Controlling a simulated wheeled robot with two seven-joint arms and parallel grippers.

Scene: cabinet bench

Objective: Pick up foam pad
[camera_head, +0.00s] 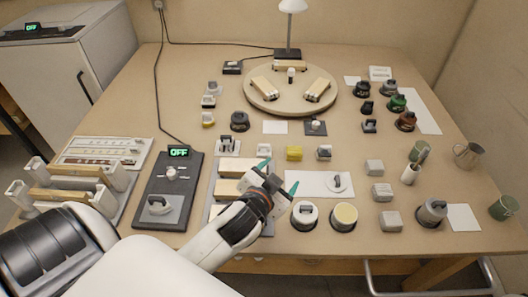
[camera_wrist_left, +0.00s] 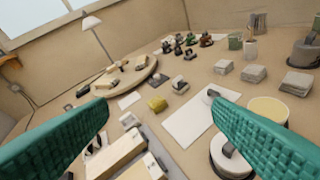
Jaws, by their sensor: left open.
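A small yellow block (camera_head: 294,153), which looks most like the foam pad, lies on the wooden bench just beyond my left gripper. In the left wrist view the yellow block (camera_wrist_left: 157,104) shows between the two teal fingers, farther off and apart from them. My left gripper (camera_head: 279,178) is open and empty, above the bench near the left end of a white sheet (camera_head: 309,186). In the left wrist view the left gripper's (camera_wrist_left: 161,103) fingers are spread wide. My right gripper is in neither view.
A round turntable (camera_head: 290,100) with wooden pieces stands at the back below a lamp (camera_head: 290,30). Wooden blocks on a tray (camera_head: 215,205) lie left of my gripper. Two round pots (camera_head: 304,215) stand in front right. Grey blocks (camera_head: 374,167) sit further right.

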